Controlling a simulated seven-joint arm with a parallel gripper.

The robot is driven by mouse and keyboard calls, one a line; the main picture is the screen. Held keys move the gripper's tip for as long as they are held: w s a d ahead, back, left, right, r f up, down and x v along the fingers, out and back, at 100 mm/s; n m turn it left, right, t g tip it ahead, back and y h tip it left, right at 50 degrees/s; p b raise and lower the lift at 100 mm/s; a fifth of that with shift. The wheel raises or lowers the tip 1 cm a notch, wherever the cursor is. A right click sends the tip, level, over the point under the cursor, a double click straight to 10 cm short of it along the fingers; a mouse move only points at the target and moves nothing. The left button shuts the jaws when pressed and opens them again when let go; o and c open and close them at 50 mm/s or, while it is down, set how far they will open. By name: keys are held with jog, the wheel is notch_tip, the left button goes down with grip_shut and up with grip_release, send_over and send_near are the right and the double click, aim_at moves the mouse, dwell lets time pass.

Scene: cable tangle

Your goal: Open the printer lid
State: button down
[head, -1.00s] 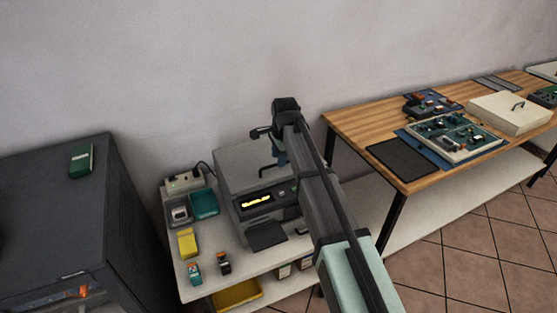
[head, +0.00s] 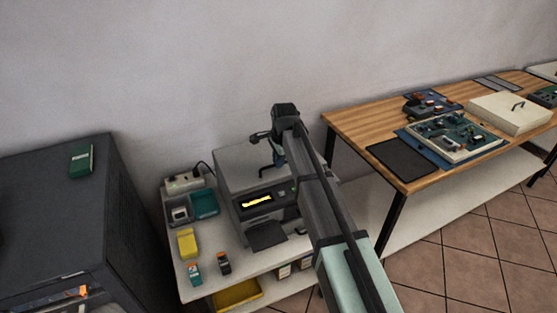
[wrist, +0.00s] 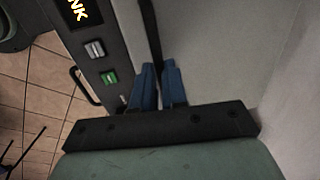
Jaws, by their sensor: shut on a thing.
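The grey printer (head: 236,162) stands on the white table, its lid seemingly down or nearly down. Its front panel has a lit yellow display (head: 257,201). In the wrist view, the display (wrist: 77,10) and a green button (wrist: 109,78) show beside the pale lid (wrist: 215,50). My gripper (head: 279,160) is over the lid's front part. In the wrist view, my gripper's blue fingers (wrist: 157,75) are shut on the dark lid handle (wrist: 151,30). The part of the handle between the fingers is hidden, and my arm covers the printer's right side in the head view.
A teal tray (head: 205,203), a yellow box (head: 187,243) and small cartridges (head: 224,264) lie left of the printer. A dark cabinet (head: 50,215) stands at the far left. A wooden workbench (head: 350,122) with electronics is at the right.

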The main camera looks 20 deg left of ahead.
jog(key=shift+r, duration=0.1)
dwell(0.5)
jog(key=w+a+r, duration=0.5)
jog(key=r, duration=0.6)
jog(key=w+a+r+g+h, duration=0.3)
jog(key=w+a+r, duration=0.2)
jog(key=w+a, duration=0.5)
jog(key=shift+a+r, duration=0.15)
jog(key=c, duration=1.4)
grip_release()
jog(key=shift+w, duration=0.15)
jog(key=shift+o, duration=1.2)
jog(key=shift+r, duration=0.15)
